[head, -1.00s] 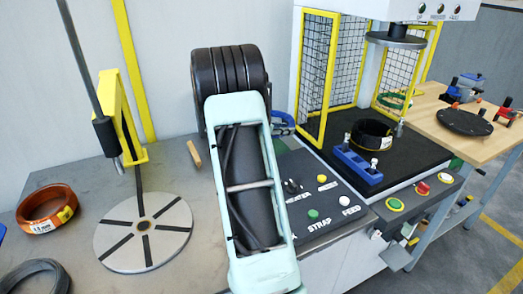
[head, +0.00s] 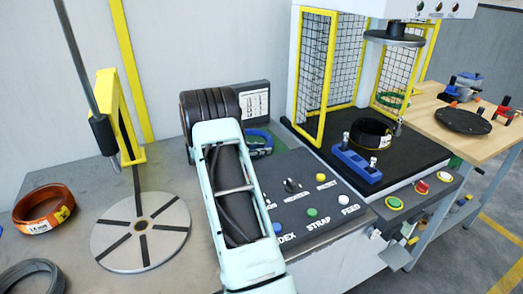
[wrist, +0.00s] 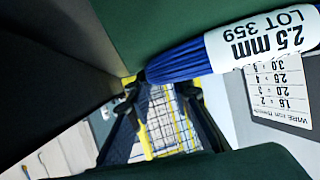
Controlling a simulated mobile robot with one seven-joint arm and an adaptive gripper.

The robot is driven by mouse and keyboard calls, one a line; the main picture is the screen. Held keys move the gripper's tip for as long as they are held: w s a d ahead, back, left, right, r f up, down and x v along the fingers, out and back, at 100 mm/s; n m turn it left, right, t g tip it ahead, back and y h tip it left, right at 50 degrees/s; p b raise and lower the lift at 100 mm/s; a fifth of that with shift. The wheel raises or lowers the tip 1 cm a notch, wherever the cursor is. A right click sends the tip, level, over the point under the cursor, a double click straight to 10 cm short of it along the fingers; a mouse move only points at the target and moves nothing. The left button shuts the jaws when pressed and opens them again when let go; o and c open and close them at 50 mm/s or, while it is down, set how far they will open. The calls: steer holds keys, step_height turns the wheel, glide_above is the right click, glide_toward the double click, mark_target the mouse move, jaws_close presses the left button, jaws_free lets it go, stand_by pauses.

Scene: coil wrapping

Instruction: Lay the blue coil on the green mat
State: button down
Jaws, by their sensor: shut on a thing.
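The blue coil (head: 260,143) shows partly in the head view, just right of my arm's black ribbed end, above the back of the control panel. In the wrist view the blue coil (wrist: 190,62) is close up, with a white label reading 2.5 mm LOT 359. In the head view my arm hides the gripper.
The control panel (head: 310,190) lies right of my arm. A yellow-framed cage (head: 312,75) and a blue fixture (head: 357,166) stand beyond it, with a black coil (head: 372,133). A round turntable (head: 140,233) and an orange coil (head: 43,210) are at left.

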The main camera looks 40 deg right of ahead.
steer(key=c, duration=1.7)
jaws_free()
steer(key=shift+c, duration=0.2)
steer(key=shift+a+r, duration=0.1)
steer(key=v, duration=1.1)
steer(key=shift+a+r, duration=0.15)
steer(key=shift+a, duration=0.25)
